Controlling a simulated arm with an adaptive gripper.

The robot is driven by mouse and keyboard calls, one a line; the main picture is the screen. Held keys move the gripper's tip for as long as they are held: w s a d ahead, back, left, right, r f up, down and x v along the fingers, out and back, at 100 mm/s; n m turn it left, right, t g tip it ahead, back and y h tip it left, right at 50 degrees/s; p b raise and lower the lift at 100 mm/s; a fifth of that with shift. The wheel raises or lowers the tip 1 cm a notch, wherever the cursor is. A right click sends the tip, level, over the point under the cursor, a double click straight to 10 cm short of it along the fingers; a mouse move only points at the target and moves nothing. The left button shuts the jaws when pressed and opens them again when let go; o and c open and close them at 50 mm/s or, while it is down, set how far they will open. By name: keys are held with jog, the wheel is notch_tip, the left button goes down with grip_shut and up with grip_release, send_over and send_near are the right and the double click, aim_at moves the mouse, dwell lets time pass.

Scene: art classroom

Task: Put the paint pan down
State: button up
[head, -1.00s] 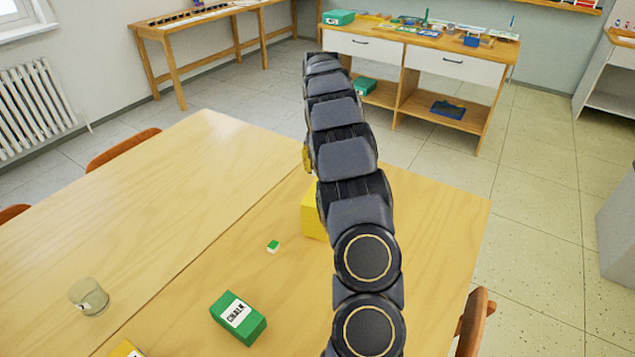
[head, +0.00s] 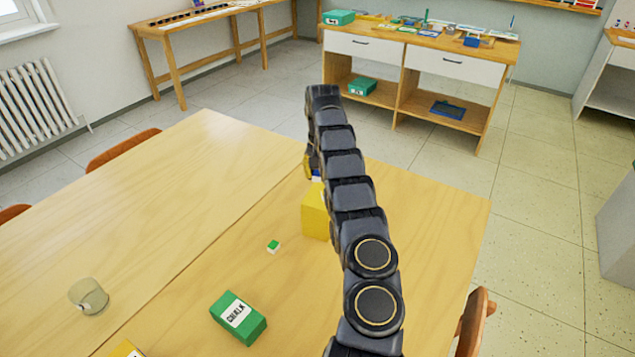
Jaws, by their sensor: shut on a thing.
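My gripper (head: 308,167) shows only in part at the left edge of my arm, above the table's far right part. A small blue and white paint pan (head: 316,175) shows at its fingers, and the gripper is shut on it. My arm covers most of the gripper, and I cannot tell how high the pan is above the table. A second small pan, green and white (head: 273,246), lies on the table (head: 225,270) to the left of the yellow box.
The yellow box (head: 314,212) stands just below the gripper in the picture, partly behind my arm. A green chalk box (head: 239,318) and an olive cup-like object (head: 88,296) are nearer. The table's left half is mostly clear. A drawer cabinet (head: 365,46) stands behind.

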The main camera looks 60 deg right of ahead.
aim_at(318, 189)
jog(key=shift+f, duration=1.5)
jog(key=shift+f, duration=0.1)
jog(key=o, duration=0.7)
jog(key=shift+f, duration=0.1)
jog(key=shift+o, duration=0.2)
